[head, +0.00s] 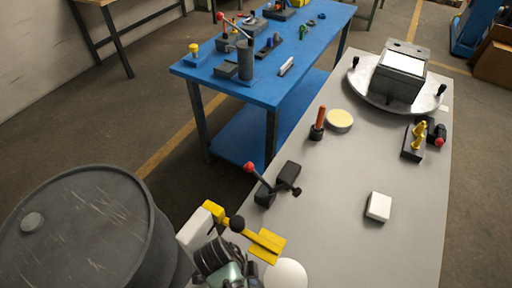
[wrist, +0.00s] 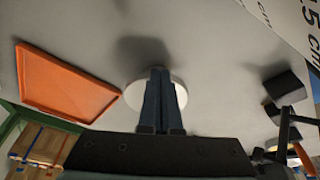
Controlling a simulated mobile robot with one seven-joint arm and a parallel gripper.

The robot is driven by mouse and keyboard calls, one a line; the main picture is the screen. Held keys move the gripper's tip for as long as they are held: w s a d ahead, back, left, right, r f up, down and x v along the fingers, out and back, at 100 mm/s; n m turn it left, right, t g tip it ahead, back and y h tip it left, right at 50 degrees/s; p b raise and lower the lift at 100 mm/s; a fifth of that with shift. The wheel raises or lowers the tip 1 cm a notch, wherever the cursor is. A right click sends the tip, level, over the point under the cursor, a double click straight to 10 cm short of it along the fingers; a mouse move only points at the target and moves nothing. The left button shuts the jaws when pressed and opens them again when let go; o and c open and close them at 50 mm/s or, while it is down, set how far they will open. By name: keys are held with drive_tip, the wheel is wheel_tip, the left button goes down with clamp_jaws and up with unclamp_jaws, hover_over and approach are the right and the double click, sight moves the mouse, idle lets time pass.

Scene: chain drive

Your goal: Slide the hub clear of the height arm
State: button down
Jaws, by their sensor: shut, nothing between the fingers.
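In the wrist view my gripper (wrist: 159,75) is shut and empty, its two dark fingers together in front of a white round disc (wrist: 180,96). The fingers hide the middle of the disc, and I cannot tell whether they touch it. In the head view the white disc (head: 287,273) lies at the bottom edge of the grey table, partly cut off. I cannot tell which part is the hub or the height arm. A lever with a red knob (head: 250,168) stands beside two black blocks (head: 288,173); the blocks also show in the wrist view (wrist: 284,86).
An orange tray (wrist: 62,85) lies left of the disc in the wrist view. A white block (head: 378,207), cream disc (head: 340,121) and orange-handled tool (head: 319,122) stand on the grey table (head: 335,235). A dark drum (head: 85,225) is at left, a blue bench (head: 270,88) behind.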

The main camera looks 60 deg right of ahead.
sight(271, 281)
drive_tip(key=shift+x, duration=2.3)
drive_tip(key=shift+s+d+p, duration=0.45)
drive_tip(key=shift+s+d, duration=0.85)
drive_tip(key=shift+s, duration=0.1)
drive_tip(key=v, duration=0.7)
drive_tip(key=shift+r, duration=0.3)
drive_tip(key=shift+a, duration=0.1)
